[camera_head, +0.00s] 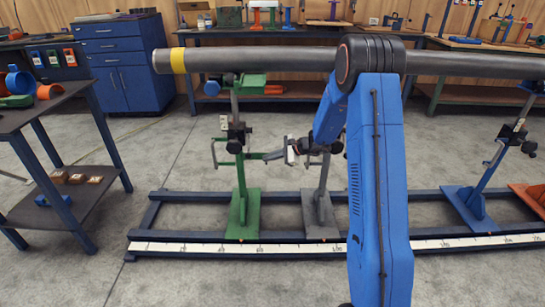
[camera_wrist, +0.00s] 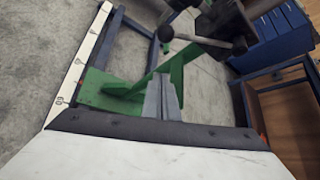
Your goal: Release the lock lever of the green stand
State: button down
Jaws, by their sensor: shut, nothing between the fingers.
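The green stand (camera_head: 242,180) rises from the floor rails at the centre left under the pipe. It has a black clamp (camera_head: 236,133) with dark knobs partway up its post. I cannot tell for sure whether this is the lock lever. My gripper (camera_wrist: 163,98) is shut and empty. In the head view, my gripper (camera_head: 272,156) points left at the green stand, right of its post; contact is unclear.
A dark pipe (camera_head: 260,61) with a yellow band runs overhead. A grey stand (camera_head: 320,205) is close to the right, and a blue stand (camera_head: 468,200) is farther right. Blue rails with a white scale (camera_head: 200,247) cross the floor. A side table (camera_head: 60,105) stands left.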

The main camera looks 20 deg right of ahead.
jog(key=a, duration=0.1)
jog(key=w+a, duration=0.1)
jog(key=a, duration=0.3)
jog(key=shift+w+a+r, duration=0.15)
jog(key=shift+w+a, duration=0.1)
jog(key=shift+w, duration=0.05)
jog(key=shift+r, duration=0.15)
dwell(0.5)
notch_tip(320, 180, up, 13)
jog(key=m+g+y, duration=0.2)
jog(key=m+g, duration=0.3)
jog(key=g, duration=0.2)
jog(key=shift+s+a, duration=0.15)
jog(key=shift+s, duration=0.25)
jog(key=shift+w+r, duration=0.1)
jog(key=shift+r, duration=0.15)
